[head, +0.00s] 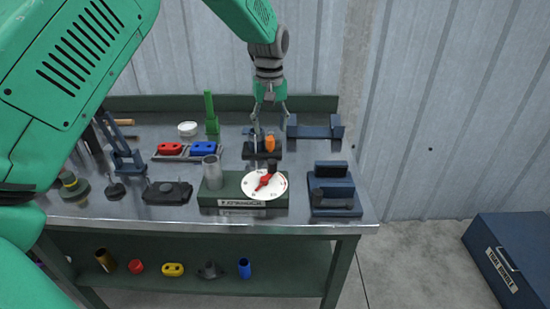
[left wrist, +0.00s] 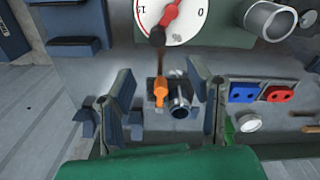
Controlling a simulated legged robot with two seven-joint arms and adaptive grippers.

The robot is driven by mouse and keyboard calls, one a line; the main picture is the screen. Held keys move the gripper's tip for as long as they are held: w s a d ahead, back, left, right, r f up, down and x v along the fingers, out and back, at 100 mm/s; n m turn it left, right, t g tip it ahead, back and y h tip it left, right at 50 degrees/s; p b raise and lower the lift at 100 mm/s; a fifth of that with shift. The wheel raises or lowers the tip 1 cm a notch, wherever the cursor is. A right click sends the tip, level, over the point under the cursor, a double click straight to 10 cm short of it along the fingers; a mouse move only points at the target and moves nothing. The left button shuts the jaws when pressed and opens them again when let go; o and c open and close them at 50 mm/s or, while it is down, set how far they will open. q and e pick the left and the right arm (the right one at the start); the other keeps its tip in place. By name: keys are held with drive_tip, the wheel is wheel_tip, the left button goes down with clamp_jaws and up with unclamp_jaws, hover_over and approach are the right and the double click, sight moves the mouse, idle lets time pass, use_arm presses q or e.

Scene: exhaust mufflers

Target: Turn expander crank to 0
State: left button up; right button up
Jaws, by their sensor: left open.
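The expander (head: 225,187) is a green block with a metal cylinder (head: 212,172) and a white dial (head: 252,190) on top. Its red crank (head: 265,181) has a dark knob (head: 272,165) at the dial's far edge. In the left wrist view the dial (left wrist: 186,30) is cut off by the top edge, with a 0 to the right of the crank (left wrist: 169,16); the knob (left wrist: 157,36) points down toward the gripper. My left gripper (head: 270,121) points down, open and empty, above the bench behind the dial. Its fingers also show in the left wrist view (left wrist: 168,92).
A small holder with an orange-handled tool (head: 269,143) stands behind the dial, below my left gripper. Red (head: 170,148) and blue (head: 203,148) blocks sit left of it. A dark blue fixture (head: 334,190) stands right of the expander. A blue box (head: 515,255) is on the floor.

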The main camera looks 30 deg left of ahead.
sight(272, 161)
use_arm(q)
drive_tip(key=f, duration=1.1)
drive_tip(key=shift+w+d+f, duration=0.1)
drive_tip(key=shift+w+d, duration=0.1)
drive_tip(key=shift+w+a+f, duration=0.1)
drive_tip(key=shift+w+f, duration=0.05)
drive_tip(key=shift+f, duration=0.35)
drive_tip(key=shift+a, duration=0.1)
drive_tip(key=shift+c, duration=0.8)
clamp_jaws()
